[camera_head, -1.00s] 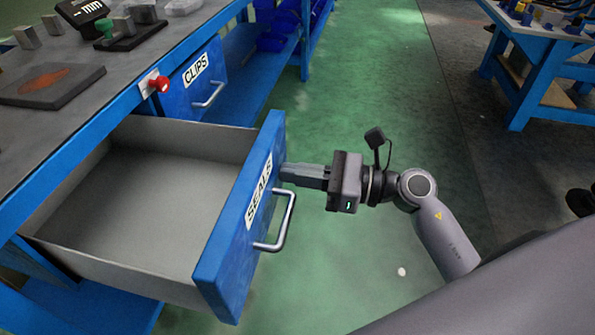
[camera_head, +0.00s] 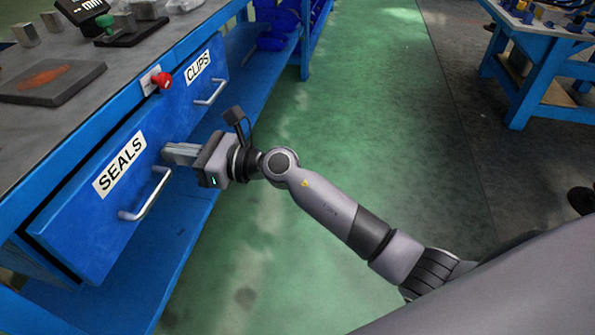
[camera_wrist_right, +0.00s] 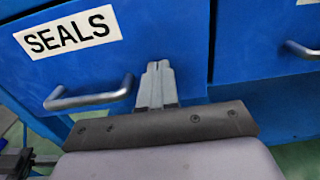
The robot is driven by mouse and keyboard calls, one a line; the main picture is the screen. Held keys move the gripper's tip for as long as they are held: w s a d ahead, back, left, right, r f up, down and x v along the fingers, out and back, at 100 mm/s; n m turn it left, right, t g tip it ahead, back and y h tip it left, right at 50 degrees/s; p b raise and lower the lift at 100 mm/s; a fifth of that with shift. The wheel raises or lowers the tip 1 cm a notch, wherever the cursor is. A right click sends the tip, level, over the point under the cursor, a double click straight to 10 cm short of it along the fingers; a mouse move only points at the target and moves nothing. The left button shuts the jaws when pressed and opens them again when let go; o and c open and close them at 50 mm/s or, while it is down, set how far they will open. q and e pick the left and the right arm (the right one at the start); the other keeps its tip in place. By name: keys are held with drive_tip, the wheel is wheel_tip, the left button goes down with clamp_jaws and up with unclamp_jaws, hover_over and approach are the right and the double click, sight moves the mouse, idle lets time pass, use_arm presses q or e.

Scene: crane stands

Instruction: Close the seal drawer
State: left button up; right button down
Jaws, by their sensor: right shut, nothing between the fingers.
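The blue seal drawer (camera_head: 78,215), with a white SEALS label, is in the bench at the left of the head view. In the right wrist view the shut fingers (camera_wrist_right: 157,72) point at the drawer front (camera_wrist_right: 150,40), right of the handle (camera_wrist_right: 90,97); contact looks likely but is hard to tell. My left gripper is not in view.
The CLIPS drawer (camera_head: 205,85) is just beyond, flush in the bench. A red knob (camera_head: 162,80) is on the bench edge above. A dark plate (camera_head: 48,82) lies on the bench top. Green floor (camera_head: 350,130) is clear to the right; another blue bench (camera_head: 540,60) stands farther right.

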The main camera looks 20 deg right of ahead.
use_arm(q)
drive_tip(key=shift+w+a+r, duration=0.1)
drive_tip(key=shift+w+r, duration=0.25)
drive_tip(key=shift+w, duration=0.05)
use_arm(e)
drive_tip(key=shift+x, duration=1.2)
drive_tip(key=shift+r, duration=0.25)
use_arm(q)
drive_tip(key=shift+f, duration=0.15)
